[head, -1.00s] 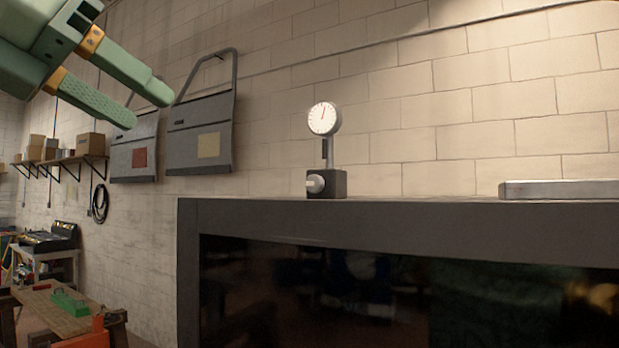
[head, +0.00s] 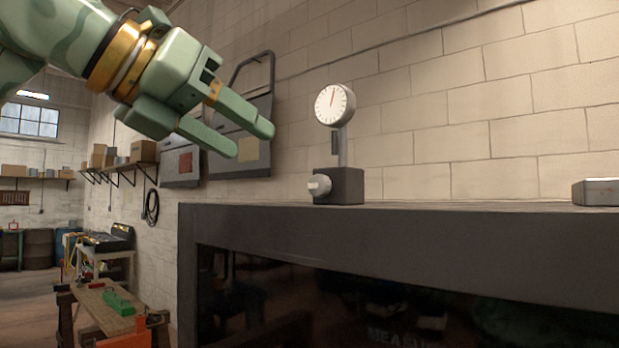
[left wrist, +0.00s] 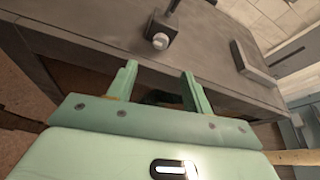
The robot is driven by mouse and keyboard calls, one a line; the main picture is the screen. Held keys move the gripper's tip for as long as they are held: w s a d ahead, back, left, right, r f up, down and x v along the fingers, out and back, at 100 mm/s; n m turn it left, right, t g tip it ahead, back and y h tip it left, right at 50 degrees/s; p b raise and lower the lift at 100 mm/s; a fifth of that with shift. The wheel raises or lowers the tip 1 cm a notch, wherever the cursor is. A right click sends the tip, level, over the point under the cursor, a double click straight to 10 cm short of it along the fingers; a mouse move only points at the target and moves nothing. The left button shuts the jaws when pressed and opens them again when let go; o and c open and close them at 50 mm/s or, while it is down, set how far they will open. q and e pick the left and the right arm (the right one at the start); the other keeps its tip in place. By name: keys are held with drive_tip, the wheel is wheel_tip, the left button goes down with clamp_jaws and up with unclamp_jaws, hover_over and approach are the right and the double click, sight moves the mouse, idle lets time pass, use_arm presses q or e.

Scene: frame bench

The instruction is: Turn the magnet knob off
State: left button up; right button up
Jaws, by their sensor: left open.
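The magnet knob (head: 319,185) is a pale round knob on the front of a dark square base (head: 345,186). The base stands on the dark bench top and carries a post with a white dial gauge (head: 334,104). My right gripper is not in view.
A flat grey metal block (head: 598,192) lies on the bench top (head: 450,208) at the right. It also shows in the left wrist view (left wrist: 251,60). Dark panels (head: 240,130) hang on the brick wall behind my gripper. The bench top between base and block is clear.

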sight(316, 184)
use_arm(q)
drive_tip(key=p+x, duration=0.1)
drive_tip(key=x, duration=1)
drive_tip(key=shift+w+d, duration=0.2)
drive_tip(key=shift+w, duration=0.1)
drive_tip(key=shift+w+d+f, duration=0.25)
drive_tip(key=shift+w+d, duration=0.05)
drive_tip(key=shift+w, duration=0.1)
drive_tip(key=shift+c, duration=0.2)
